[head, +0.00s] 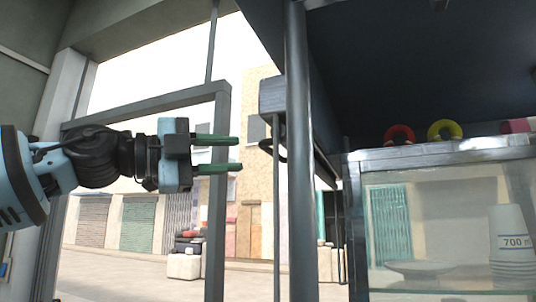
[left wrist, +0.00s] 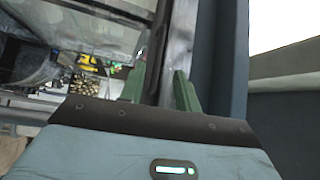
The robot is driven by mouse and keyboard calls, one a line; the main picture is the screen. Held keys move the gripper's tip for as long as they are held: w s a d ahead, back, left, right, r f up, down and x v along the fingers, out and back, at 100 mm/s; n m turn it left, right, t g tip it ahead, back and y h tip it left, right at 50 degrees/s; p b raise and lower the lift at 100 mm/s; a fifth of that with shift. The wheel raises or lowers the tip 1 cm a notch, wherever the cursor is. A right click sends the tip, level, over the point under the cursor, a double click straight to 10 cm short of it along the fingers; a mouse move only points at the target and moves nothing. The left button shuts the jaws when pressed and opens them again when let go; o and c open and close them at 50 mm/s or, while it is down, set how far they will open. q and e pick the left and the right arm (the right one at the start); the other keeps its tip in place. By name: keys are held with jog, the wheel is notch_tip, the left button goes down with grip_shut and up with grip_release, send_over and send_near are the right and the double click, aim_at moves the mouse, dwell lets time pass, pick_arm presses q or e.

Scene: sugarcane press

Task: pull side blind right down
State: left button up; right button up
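A grey box-shaped housing (head: 271,96), which looks like the rolled-up side blind, sits high beside a dark vertical post (head: 299,190) in the head view. A small dark hook or handle (head: 267,147) shows just below it. My left gripper (head: 238,154) reaches in from the left with its two green fingers apart and nothing between them. Its fingertips point right and appear short of the hook; the depth gap is hard to tell. In the left wrist view the green fingers (left wrist: 159,82) are also apart, with a grey post behind them. My right gripper is not in view.
A grey metal frame (head: 219,200) stands behind my left gripper. At the right a glass case (head: 440,230) with a metal rim holds stacked cups (head: 513,245). A red ring (head: 399,134) and a yellow ring (head: 444,130) sit on top. A street lies beyond.

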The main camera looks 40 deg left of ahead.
pick_arm(q)
jog(key=f+x, duration=0.1)
jog(key=x, duration=0.6)
jog(key=shift+w+d+r, duration=0.25)
jog(key=shift+w+r, duration=0.05)
jog(key=shift+r, duration=0.2)
jog(key=shift+c, duration=0.2)
grip_shut()
